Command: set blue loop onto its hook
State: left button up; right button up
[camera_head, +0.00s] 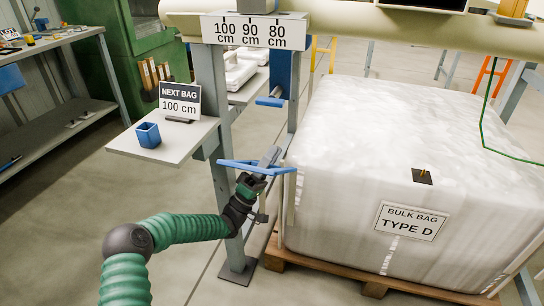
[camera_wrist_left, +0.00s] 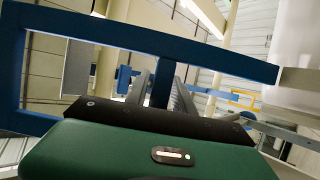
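The blue loop (camera_head: 240,164) is a stiff, flat blue bar or frame beside the left upright, near the bag's left corner. My left gripper (camera_head: 269,156) is at it, its grey fingers rising past the bar. In the left wrist view the loop (camera_wrist_left: 215,62) crosses the top, and a blue piece stands between the two fingers (camera_wrist_left: 163,90), which appear closed on it. A pale strap meets the loop's right end. A blue hook-like bracket (camera_head: 270,101) projects from a farther post, above and apart from the loop. My right gripper is out of view.
The white bulk bag (camera_head: 350,200) stands on a wooden pallet (camera_head: 330,280) at right. A 100/90/80 cm scale (camera_head: 254,32) hangs on the crossbeam. A grey upright (camera_head: 222,190) stands close to my arm.

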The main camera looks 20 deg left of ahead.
pick_arm(q)
grip_shut()
jog(key=shift+f, duration=0.1)
dwell(1.0)
